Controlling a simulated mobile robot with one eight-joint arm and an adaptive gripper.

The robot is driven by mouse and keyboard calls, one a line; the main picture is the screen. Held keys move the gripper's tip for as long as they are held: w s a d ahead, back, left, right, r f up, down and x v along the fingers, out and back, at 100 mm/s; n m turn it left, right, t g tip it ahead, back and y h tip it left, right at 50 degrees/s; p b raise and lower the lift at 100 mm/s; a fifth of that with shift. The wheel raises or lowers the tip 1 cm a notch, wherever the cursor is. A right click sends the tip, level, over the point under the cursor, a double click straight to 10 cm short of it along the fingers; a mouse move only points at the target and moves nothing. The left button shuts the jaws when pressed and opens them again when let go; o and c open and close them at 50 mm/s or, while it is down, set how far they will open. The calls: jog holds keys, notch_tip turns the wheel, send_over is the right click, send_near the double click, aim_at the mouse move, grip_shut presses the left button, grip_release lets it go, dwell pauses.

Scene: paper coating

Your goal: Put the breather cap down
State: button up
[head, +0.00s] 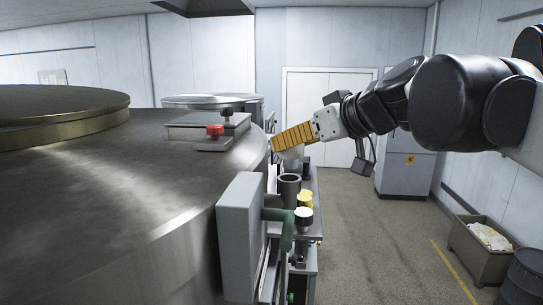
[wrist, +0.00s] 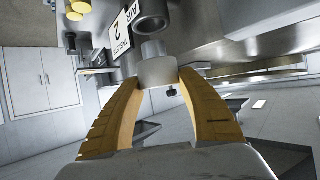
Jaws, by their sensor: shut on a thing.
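My gripper (wrist: 156,90) has yellow ribbed fingers and is shut on a pale grey cylindrical cap, the breather cap (wrist: 158,72). In the head view my gripper (head: 294,139) reaches in from the right, beside the large metal vessel. A pale part of the cap (head: 292,154) shows just under the fingers, above an open dark grey cylinder (head: 289,186). In the wrist view a narrower grey stub (wrist: 153,48) shows at the cap's far side, with a dark round opening (wrist: 152,14) beyond it. I cannot tell whether the cap touches anything besides the fingers.
A yellow-topped fitting (head: 305,199) and a white-topped one (head: 303,214) stand close by. A grey box (head: 241,237) juts out in front. A red knob (head: 214,131) sits on the vessel (head: 130,185). The floor to the right is open, with a bin (head: 482,252) beyond.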

aim_at(290, 168)
jog(key=shift+a+f+p, duration=0.15)
jog(key=shift+f+p, duration=0.4)
jog(key=shift+f, duration=1.6)
jog(key=o, duration=1.1)
jog(key=shift+f, duration=0.1)
